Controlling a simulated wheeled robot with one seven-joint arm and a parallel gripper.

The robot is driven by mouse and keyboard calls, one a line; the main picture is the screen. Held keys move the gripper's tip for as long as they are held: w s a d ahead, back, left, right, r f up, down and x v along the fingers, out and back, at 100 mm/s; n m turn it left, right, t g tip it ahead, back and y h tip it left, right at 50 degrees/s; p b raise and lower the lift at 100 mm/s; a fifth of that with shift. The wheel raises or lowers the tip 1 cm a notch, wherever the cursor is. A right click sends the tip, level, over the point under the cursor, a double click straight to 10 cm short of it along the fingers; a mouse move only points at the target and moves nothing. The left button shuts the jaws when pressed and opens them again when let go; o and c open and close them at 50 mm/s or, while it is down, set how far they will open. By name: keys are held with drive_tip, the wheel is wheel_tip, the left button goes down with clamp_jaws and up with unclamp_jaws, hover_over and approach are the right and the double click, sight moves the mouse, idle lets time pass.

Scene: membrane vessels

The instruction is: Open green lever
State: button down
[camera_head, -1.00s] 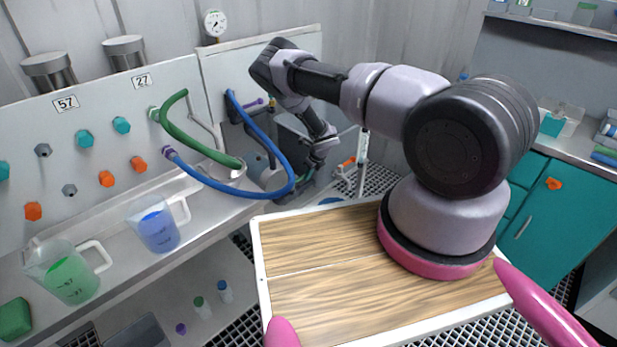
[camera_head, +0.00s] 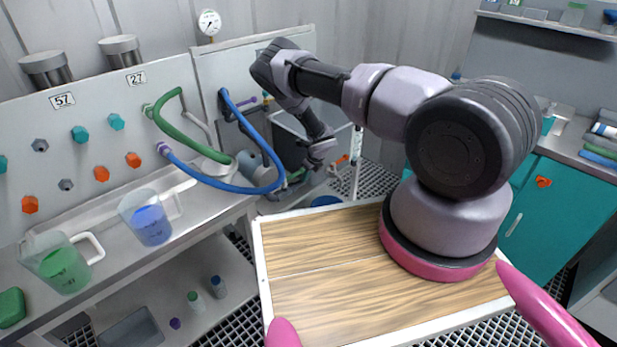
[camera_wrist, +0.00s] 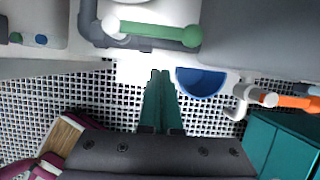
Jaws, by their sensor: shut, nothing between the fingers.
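The green lever (camera_wrist: 180,33) shows at the top of the wrist view as a long green handle. It lies crosswise in front of a dark grey pipe and has a pale round end at its left. My gripper (camera_wrist: 161,74) has two teal fingers pressed together with nothing between them. In the wrist view the fingertips point toward the lever, below its middle, with a visible gap. In the head view my gripper is low by the grey unit behind the blue hose, and the lever is hard to make out there.
A blue bowl (camera_wrist: 202,82) is right of my fingers. An orange handle (camera_wrist: 295,102) on a white pipe is farther right. A blue hose (camera_head: 232,188) and a green hose (camera_head: 190,140) hang left of my arm. Beakers (camera_head: 150,220) stand on the left bench.

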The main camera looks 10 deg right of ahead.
drive_tip(key=d+r+m+t+h, duration=0.1)
drive_tip(key=d+r+m, duration=0.2)
drive_tip(key=r+m, duration=0.9)
drive_tip(key=d+r+m+t+h, duration=0.1)
drive_tip(key=d+r+m+t, duration=0.2)
drive_tip(key=r, duration=1.7)
drive_tip(key=d+r+m+h, duration=0.3)
drive_tip(key=r+m, duration=0.5)
drive_tip(key=r, duration=0.8)
drive_tip(key=s+d+r+m+y, duration=0.1)
drive_tip(key=s+r+m+y, duration=0.1)
drive_tip(key=s+r+m, duration=1.4)
drive_tip(key=s+a+r+m+y, duration=0.1)
drive_tip(key=s+a+m, duration=0.1)
drive_tip(key=s, duration=0.5)
drive_tip(key=s+a+r+m, duration=0.2)
drive_tip(key=s+m, duration=0.1)
drive_tip(key=s, duration=0.5)
drive_tip(key=s+a+r+m+y, duration=0.1)
drive_tip(key=s+a+r+m, duration=0.1)
drive_tip(key=s, duration=0.6)
drive_tip(key=shift+s+a+r+m+g+y, duration=0.15)
drive_tip(key=shift+a+m+g+y, duration=0.15)
